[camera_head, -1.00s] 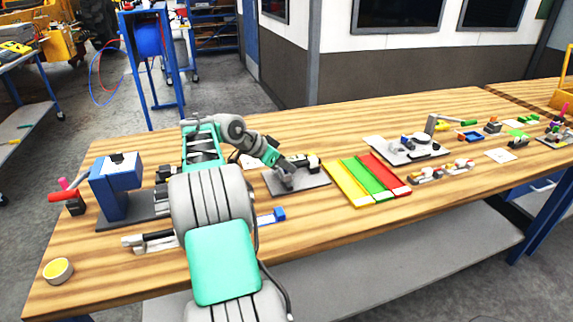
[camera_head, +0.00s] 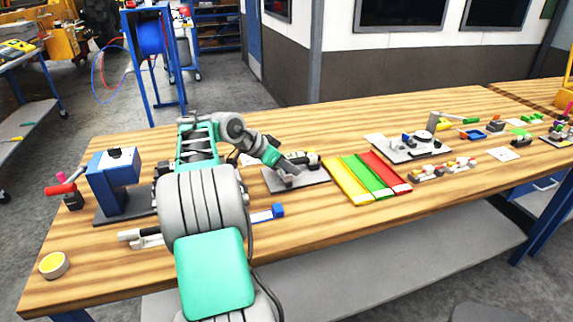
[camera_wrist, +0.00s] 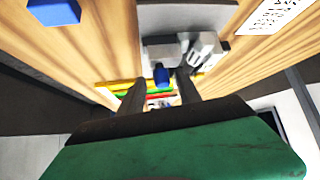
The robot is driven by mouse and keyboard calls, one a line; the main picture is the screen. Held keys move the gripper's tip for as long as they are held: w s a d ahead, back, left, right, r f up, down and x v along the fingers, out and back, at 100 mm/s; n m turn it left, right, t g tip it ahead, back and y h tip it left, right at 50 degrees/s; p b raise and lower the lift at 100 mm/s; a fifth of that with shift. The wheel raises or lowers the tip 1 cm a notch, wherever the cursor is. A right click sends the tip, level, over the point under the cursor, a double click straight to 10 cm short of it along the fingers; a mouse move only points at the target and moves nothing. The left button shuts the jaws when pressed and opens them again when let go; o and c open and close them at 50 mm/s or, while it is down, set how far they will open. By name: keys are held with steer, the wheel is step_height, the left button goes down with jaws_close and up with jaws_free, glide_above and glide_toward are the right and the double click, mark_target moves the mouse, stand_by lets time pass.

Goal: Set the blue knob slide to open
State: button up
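The blue knob (camera_wrist: 162,74) shows in the wrist view, in front of a grey metal fixture (camera_wrist: 185,50). My gripper (camera_wrist: 160,84) is open, with its two dark fingers apart and the knob showing between their tips. I cannot tell whether either finger touches the knob. In the head view, my gripper (camera_head: 289,172) is low over the fixture's grey base plate (camera_head: 312,183), left of the coloured strips. The knob is hidden there by my arm. The slide's exact position is not clear.
Yellow, green and red strips (camera_head: 368,178) lie right of the fixture. A tool with a blue end block (camera_head: 278,210) lies in front of it. A blue press (camera_head: 115,180) stands at the left. A white printed card (camera_wrist: 272,14) lies beside the fixture.

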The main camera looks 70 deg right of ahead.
steer(key=v, duration=0.8)
steer(key=shift+p, duration=0.3)
